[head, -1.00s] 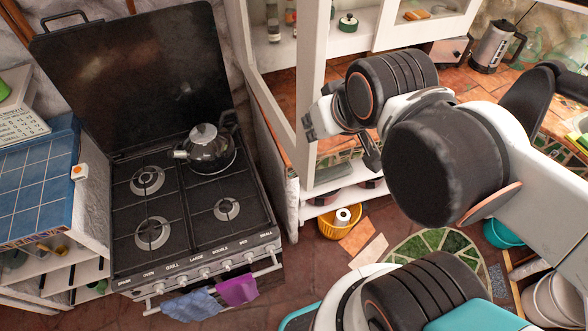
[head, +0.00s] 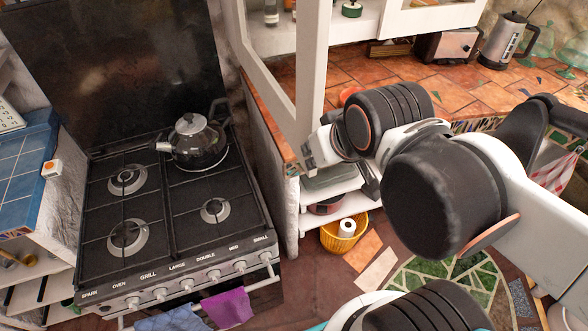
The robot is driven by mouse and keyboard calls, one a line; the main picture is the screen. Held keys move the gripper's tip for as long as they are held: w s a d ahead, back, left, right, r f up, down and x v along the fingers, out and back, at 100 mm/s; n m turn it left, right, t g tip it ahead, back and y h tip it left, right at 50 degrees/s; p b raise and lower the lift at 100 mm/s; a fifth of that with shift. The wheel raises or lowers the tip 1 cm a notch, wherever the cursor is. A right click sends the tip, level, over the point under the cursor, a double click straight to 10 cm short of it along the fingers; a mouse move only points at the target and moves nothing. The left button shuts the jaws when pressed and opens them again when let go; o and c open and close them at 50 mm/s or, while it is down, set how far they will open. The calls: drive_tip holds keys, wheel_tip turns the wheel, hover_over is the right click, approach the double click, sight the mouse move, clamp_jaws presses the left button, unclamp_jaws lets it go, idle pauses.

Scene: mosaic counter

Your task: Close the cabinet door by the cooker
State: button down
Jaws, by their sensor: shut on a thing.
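The cabinet door (head: 312,62) by the cooker is a white frame with a glass pane. It stands open, swung out from the white wall cabinet (head: 378,22) above the counter. The cooker (head: 165,215) is black with a raised lid, left of the door. My gripper (head: 308,152) is at the lower outer corner of the door frame, shut on the cabinet door. The arm wrist hides part of the fingers, so the exact contact is hard to see.
A kettle (head: 197,140) stands on the cooker's back right burner. A toaster (head: 444,47) and an electric jug (head: 503,40) stand on the tiled counter (head: 470,85).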

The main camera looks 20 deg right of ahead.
sight(313, 175)
drive_tip(key=shift+f+b, duration=2.15)
drive_tip(key=shift+f, duration=0.8)
drive_tip(key=shift+f+b, duration=0.45)
